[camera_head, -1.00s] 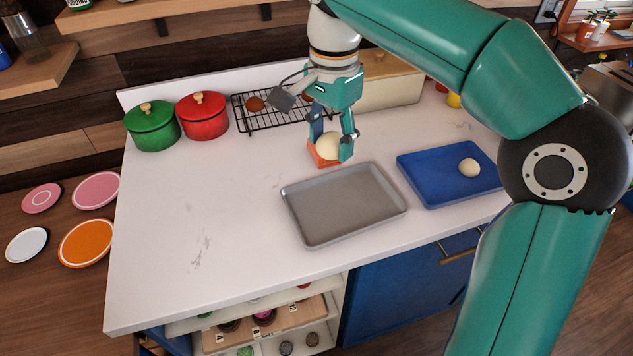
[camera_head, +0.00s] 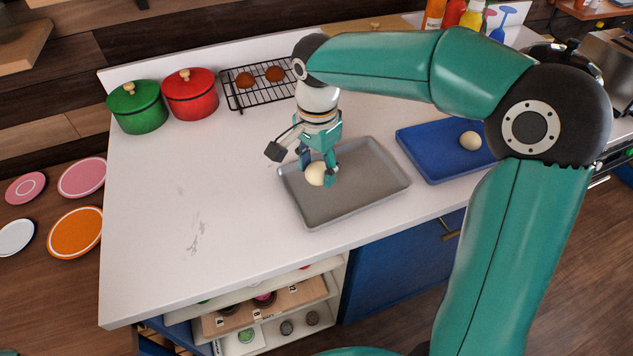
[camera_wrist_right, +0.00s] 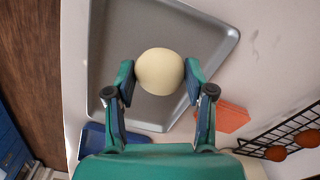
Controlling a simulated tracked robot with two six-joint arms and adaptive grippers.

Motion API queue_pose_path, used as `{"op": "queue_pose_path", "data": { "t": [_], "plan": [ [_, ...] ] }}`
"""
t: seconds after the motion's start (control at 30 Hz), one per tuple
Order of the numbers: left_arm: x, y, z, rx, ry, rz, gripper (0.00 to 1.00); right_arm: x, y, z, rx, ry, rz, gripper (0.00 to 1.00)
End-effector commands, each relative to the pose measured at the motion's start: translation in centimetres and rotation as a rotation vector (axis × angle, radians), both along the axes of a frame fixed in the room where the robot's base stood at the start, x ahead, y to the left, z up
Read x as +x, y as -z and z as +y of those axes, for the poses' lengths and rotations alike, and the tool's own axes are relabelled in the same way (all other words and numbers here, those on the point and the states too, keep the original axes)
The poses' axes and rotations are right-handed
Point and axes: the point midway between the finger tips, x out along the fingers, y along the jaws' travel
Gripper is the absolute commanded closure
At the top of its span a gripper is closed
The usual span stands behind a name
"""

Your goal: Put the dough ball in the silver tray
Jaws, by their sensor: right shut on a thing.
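A pale dough ball (camera_head: 316,174) is between the fingers of my right gripper (camera_head: 318,167), which is shut on it over the left part of the silver tray (camera_head: 372,187). In the right wrist view the dough ball (camera_wrist_right: 160,71) sits between both fingertips with the grey tray (camera_wrist_right: 118,52) behind it. I cannot tell whether the ball touches the tray floor. A second pale ball (camera_head: 470,141) lies on the blue tray (camera_head: 430,166) to the right. My left gripper is not in view.
A green pot (camera_head: 138,107), a red pot (camera_head: 190,94) and a black wire rack (camera_head: 241,99) with brown balls stand at the back. The counter's left side is clear.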

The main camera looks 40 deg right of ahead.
Motion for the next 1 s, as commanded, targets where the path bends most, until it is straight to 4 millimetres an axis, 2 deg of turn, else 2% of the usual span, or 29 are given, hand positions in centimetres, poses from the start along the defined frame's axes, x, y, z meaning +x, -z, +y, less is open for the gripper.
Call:
{"op": "queue_pose_path", "data": {
  "t": [0.13, 0.4, 0.73, 0.77, 0.9, 1.0],
  "plan": [
    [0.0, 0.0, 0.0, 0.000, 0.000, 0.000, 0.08, 0.0, 1.0, 0.0, 0.000, 0.000, 0.002, 0.80],
    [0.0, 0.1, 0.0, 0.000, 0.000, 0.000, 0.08, 0.0, 4.4, 0.0, 0.000, 0.000, 0.002, 0.80],
    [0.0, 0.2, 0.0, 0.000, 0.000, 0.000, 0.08, 0.0, 4.8, 0.1, 0.000, -0.001, 0.000, 0.80],
    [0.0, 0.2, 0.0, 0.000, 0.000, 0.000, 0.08, 0.0, 4.7, 0.1, 0.000, -0.001, 0.000, 0.43],
    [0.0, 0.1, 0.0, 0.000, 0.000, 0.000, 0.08, 0.0, 4.7, 0.1, 0.000, -0.001, 0.000, 0.21],
    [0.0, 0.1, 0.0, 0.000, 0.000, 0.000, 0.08, 0.0, 4.7, 0.1, 0.000, -0.001, 0.000, 0.21]
  ]
}}
